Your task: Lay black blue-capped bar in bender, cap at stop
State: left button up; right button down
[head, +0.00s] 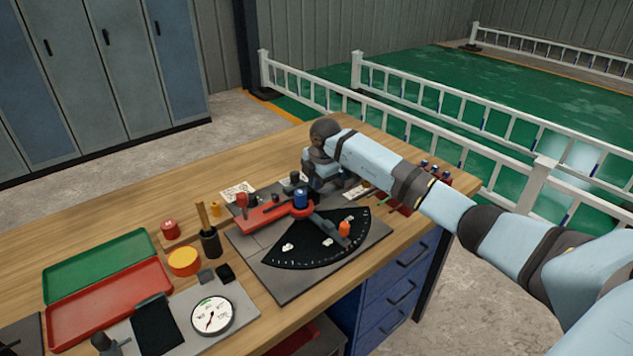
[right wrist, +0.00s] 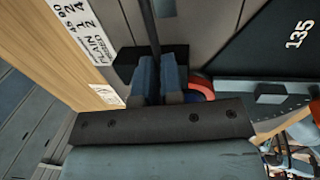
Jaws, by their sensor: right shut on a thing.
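The bender (head: 268,270) is a grey plate on the bench with a black fan-shaped angle scale (head: 310,245), a red arm (head: 262,217) and a blue-topped centre post (head: 300,198). My right gripper (head: 318,188) is low over its back edge. In the right wrist view, its fingers (right wrist: 158,75) are shut on a thin dark bar (right wrist: 149,25), which runs away between them. A black block (right wrist: 127,64) sits just left of the fingers. The bar's cap is hidden, so I cannot tell whether it touches a stop. My left gripper is not in view.
A red rack (head: 400,205) with blue-capped pieces stands at the right, partly behind my arm. A green tray (head: 100,262), a red tray (head: 110,305), a round dial (head: 212,316), an orange-topped tin (head: 184,262) and a dark cup (head: 210,243) are left of the bender.

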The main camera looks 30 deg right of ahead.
jog(key=shift+d, duration=0.4)
jog(key=c, duration=1.2)
grip_release()
jog(key=shift+r, duration=0.1)
jog(key=v, duration=1.3)
jog(key=shift+r, duration=0.35)
